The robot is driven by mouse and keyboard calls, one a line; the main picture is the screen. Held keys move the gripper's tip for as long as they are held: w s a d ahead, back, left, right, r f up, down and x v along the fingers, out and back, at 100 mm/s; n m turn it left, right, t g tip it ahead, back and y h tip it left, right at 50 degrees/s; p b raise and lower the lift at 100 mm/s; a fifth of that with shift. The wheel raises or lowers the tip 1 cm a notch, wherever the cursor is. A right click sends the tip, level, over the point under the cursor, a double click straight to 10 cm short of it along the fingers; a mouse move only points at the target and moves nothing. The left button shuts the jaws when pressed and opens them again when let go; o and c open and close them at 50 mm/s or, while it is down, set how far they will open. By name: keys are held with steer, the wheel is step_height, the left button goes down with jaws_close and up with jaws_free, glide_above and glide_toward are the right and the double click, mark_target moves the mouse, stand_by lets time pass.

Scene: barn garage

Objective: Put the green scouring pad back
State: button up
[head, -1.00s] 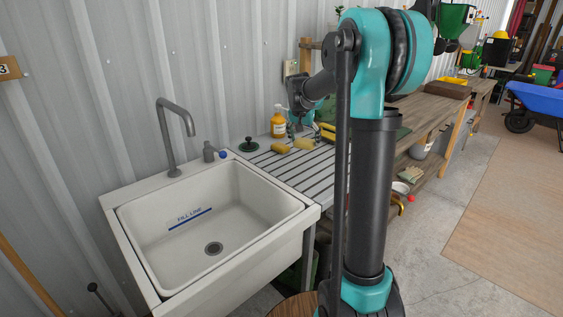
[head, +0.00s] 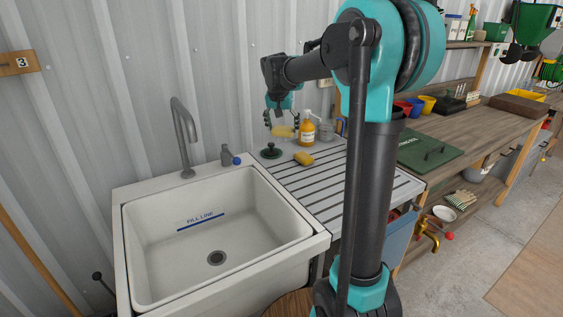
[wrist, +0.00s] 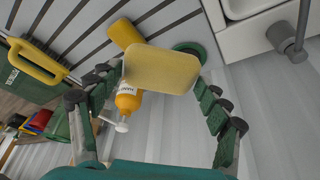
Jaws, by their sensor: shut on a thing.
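My gripper (head: 281,117) is shut on a pale yellow pad (wrist: 162,68), held above the back of the ribbed drainboard (head: 335,195). The pad's visible face is yellow; no green shows on it.
A white sink (head: 215,240) with a grey tap (head: 184,130) stands left of the drainboard. The corrugated wall is close behind my gripper. The front of the drainboard is clear.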

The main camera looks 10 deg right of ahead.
step_height(320, 180, down, 14)
steer(key=shift+f, duration=0.15)
stand_by(0.3)
steer(key=shift+f, duration=0.1)
steer(key=o, duration=1.1)
steer(key=v, duration=1.2)
steer(key=shift+d, duration=0.1)
